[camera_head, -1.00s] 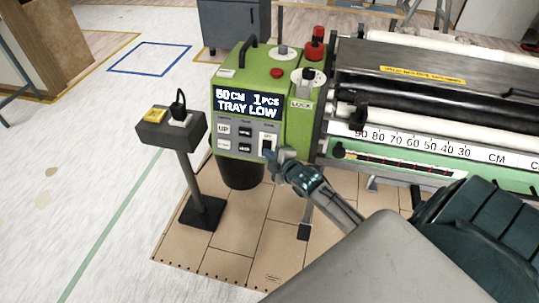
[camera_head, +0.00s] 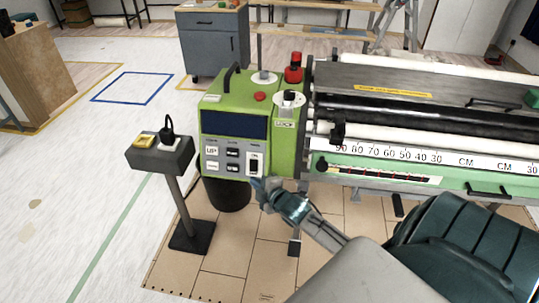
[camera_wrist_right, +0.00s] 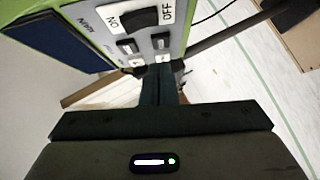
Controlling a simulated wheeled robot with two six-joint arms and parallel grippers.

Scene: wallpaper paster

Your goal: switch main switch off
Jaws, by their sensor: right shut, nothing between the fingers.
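The main switch (camera_head: 254,162) is a rocker at the lower right of the green machine's front panel. In the right wrist view the dark rocker (camera_wrist_right: 140,18) sits between the ON and OFF labels. The display (camera_head: 235,124) above the buttons is dark and blank. My right gripper (camera_head: 261,184) is shut and empty, just below the switch; its fingers also show in the right wrist view (camera_wrist_right: 160,74), apart from the rocker. My left gripper is not in view.
A grey post (camera_head: 180,190) with a plug and yellow item on top stands left of the machine. The rollers and ruler scale (camera_head: 400,155) extend to the right. A black bin (camera_head: 228,195) is under the panel. Open floor lies left.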

